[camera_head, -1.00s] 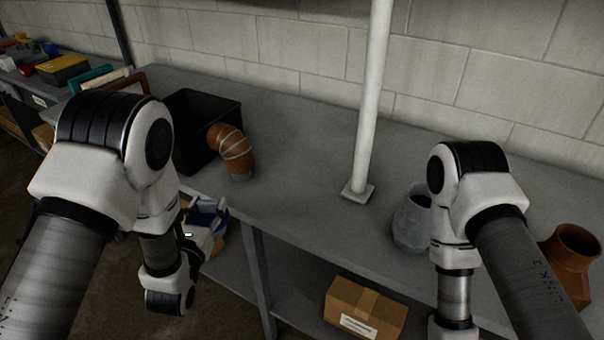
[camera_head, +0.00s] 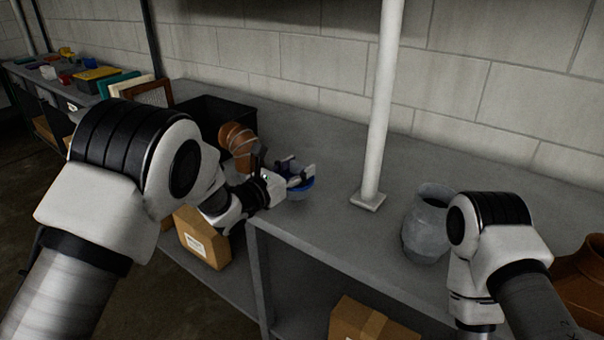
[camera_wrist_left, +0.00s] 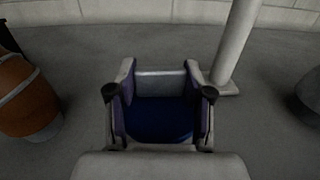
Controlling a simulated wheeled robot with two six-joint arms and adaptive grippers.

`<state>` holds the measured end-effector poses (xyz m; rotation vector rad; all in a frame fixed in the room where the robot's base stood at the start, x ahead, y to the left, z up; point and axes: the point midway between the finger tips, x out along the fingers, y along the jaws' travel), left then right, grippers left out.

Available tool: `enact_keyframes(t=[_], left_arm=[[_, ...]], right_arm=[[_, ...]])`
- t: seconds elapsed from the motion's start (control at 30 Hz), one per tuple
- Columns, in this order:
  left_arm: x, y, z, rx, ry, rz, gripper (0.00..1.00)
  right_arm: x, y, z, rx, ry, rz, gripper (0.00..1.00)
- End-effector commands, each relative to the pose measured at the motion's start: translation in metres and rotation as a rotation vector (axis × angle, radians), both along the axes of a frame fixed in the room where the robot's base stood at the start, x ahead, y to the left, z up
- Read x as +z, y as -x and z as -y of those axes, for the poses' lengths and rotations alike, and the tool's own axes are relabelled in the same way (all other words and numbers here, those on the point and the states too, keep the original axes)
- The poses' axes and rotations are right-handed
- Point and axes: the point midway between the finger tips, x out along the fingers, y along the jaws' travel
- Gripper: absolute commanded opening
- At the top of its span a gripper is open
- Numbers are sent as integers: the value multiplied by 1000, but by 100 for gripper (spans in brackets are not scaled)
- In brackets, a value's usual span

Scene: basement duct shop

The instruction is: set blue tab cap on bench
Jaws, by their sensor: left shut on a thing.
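The blue tab cap (camera_head: 300,188) is over the grey bench (camera_head: 330,208), between the orange elbow duct and the white post. My left gripper (camera_head: 298,175) is shut on it. In the left wrist view the cap (camera_wrist_left: 160,118) shows as a dark blue body with a grey rim, between the two fingers of my left gripper (camera_wrist_left: 160,95). I cannot tell whether the cap touches the bench top. My right arm comes in from the right, and its gripper is out of the frame.
An orange elbow duct (camera_head: 238,142) stands close to the left of the cap, by a black bin (camera_head: 215,113). A white post (camera_head: 378,110) rises to the right. A grey jar (camera_head: 426,225) stands further right. Bare bench lies behind the cap.

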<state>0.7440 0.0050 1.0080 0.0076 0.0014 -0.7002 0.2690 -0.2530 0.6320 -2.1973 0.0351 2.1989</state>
Motion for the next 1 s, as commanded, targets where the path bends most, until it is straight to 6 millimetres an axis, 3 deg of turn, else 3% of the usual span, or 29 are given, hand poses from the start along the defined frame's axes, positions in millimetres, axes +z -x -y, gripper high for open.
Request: enact_keyframes(t=[0.1,0.37,0.73,0.77,0.8,1.0], left_arm=[[-2,-8,12,0,1,-1,9],[-36,-8,12,2,2,-1,9],[-42,-8,12,2,1,1,9],[-40,-8,12,2,1,1,61],[-40,-8,12,2,1,1,76],[-40,-8,12,2,0,0,76]], right_arm=[[5,0,0,0,0,0,40],[14,0,0,0,0,0,40],[5,0,0,0,0,-1,40],[7,0,0,0,0,-1,40],[7,0,0,0,0,-1,40],[7,0,0,0,0,0,40]])
